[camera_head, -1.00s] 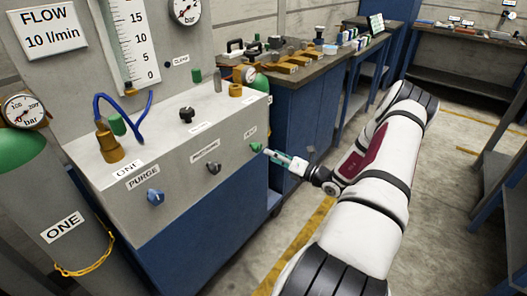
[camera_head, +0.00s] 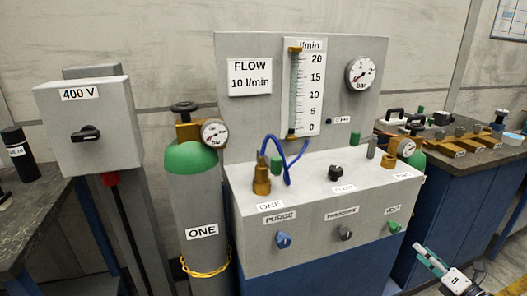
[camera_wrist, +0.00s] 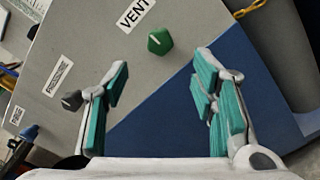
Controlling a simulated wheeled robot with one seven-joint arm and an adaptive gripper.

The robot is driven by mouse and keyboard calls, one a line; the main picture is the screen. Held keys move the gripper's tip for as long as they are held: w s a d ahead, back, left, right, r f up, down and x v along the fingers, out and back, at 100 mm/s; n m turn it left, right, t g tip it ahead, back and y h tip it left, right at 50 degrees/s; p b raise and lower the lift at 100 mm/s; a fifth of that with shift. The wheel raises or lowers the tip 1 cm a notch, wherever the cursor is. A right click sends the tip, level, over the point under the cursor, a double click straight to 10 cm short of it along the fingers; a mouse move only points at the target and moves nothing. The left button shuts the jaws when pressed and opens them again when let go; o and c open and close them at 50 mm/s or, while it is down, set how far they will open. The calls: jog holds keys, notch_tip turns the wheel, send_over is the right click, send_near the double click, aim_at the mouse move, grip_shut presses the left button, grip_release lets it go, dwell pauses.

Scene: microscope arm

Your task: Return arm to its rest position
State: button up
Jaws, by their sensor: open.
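My gripper (camera_head: 432,262) shows at the lower right of the head view, below and to the right of the green vent knob (camera_head: 394,227), with a gap between them. Most of my arm is outside that view. In the wrist view, the teal-padded fingers of my gripper (camera_wrist: 162,78) are open with nothing between the pads. The green knob (camera_wrist: 160,41) sits on the grey panel beyond the fingertips, beside the VENT label (camera_wrist: 134,14). The grey pressure knob (camera_wrist: 72,100) is near the left finger.
The grey control panel (camera_head: 300,235) also carries a blue purge knob (camera_head: 283,240). A gas cylinder (camera_head: 203,215) labelled ONE and a 400 V switch box (camera_head: 85,125) stand to the left. A blue bench (camera_head: 455,205) with brass fittings stands to the right.

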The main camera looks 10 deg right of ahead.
jog(key=w+a+r+n+g+y, duration=0.3)
jog(key=a+r+n+g+y, duration=0.15)
jog(key=a+r+n, duration=0.5)
jog(key=w+a+r+n+g+y, duration=0.2)
jog(key=a+r+n+g+y, duration=0.3)
jog(key=a, duration=0.7)
jog(key=s+a+r+n+g, duration=0.35)
jog(key=a+r+n, duration=0.25)
jog(key=a+n, duration=0.3)
jog(key=s+a+r+n+g+h, duration=0.3)
jog(key=s+a+n, duration=0.2)
jog(key=s+a, duration=0.1)
jog(key=s+a+r+n+g+h, duration=0.2)
jog(key=s+a+r+n, duration=0.1)
jog(key=s+a+n, duration=0.35)
jog(key=s+d+r+n+t+h, duration=0.1)
jog(key=s+d+r+n+h, duration=0.1)
jog(key=s+n+h, duration=0.65)
jog(key=s+r+t+y+p, duration=0.1)
jog(key=s+r+p, duration=0.1)
jog(key=r+p, duration=0.5)
jog(key=s+r+t+y+p, duration=0.1)
jog(key=s+r+t+p, duration=0.1)
jog(key=r+p, duration=0.5)
jog(key=shift+s+r+n+p, duration=0.3)
jog(key=shift+s+r+n, duration=0.1)
jog(key=shift+r, duration=0.4)
